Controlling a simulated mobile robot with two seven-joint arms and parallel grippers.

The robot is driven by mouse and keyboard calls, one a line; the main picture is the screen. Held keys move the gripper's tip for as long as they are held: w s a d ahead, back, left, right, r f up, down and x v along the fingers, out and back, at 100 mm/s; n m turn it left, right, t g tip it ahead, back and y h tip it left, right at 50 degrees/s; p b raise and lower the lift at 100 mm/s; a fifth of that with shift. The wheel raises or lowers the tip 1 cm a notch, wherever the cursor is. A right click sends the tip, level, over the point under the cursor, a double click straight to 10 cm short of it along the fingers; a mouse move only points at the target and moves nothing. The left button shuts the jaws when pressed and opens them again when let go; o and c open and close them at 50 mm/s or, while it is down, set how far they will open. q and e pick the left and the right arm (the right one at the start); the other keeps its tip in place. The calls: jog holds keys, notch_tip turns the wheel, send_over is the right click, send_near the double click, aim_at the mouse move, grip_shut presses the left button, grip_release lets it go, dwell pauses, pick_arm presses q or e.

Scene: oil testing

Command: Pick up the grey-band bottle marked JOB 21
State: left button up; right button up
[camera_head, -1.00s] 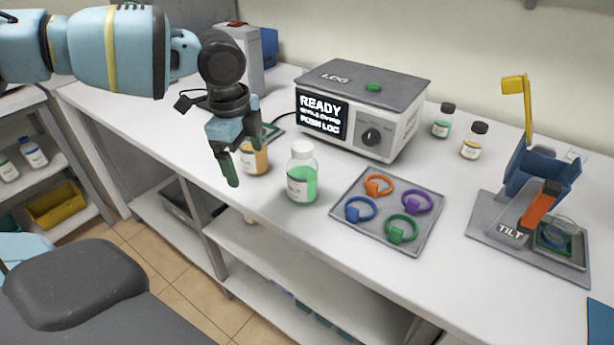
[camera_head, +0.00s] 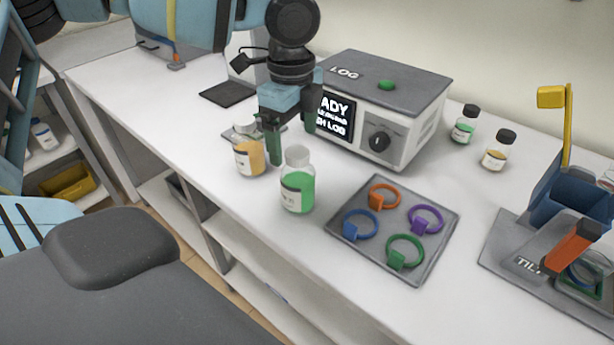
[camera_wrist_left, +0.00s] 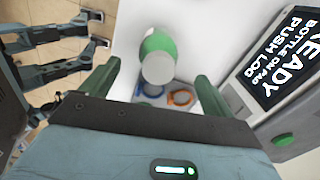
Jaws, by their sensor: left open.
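My left gripper (camera_head: 290,142) is open and empty, pointing down just behind the green-liquid bottle (camera_head: 298,182) with a pale cap. That bottle stands upright on the bench, and its white label is too small to read. In the left wrist view a pale-capped green bottle (camera_wrist_left: 158,68) shows beyond and between the open fingers, not touching them. An amber-liquid bottle (camera_head: 248,155) stands to the left, its top partly hidden. Two black-capped bottles, one green (camera_head: 464,125) and one amber (camera_head: 497,150), stand at the back right. I cannot tell which bottle reads JOB 21.
The LOG box (camera_head: 385,105) with a READY screen stands right of my left gripper. A grey tray (camera_head: 345,232) holds several coloured rings. The TILT stand (camera_head: 505,255) is at right.

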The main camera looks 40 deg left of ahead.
aim_at(298, 168)
pick_arm(q)
jog(key=shift+s+f, duration=0.2)
jog(key=shift+s, duration=0.1)
jog(key=shift+s+f, duration=0.1)
jog(key=shift+f, duration=0.75)
jog(key=shift+w+f, duration=0.2)
jog(key=shift+f, duration=0.05)
jog(key=shift+w+d+f+p, duration=0.1)
jog(key=shift+d+f+p, duration=0.1)
jog(key=shift+f, duration=1.1)
jog(key=shift+w+d+f+p, duration=0.1)
jog(key=shift+f+p, duration=0.05)
jog(key=shift+f, duration=1.1)
jog(key=shift+c, duration=0.2)
jog(key=c, duration=1.3)
jog(key=shift+r, duration=0.1)
jog(key=shift+c, duration=0.2)
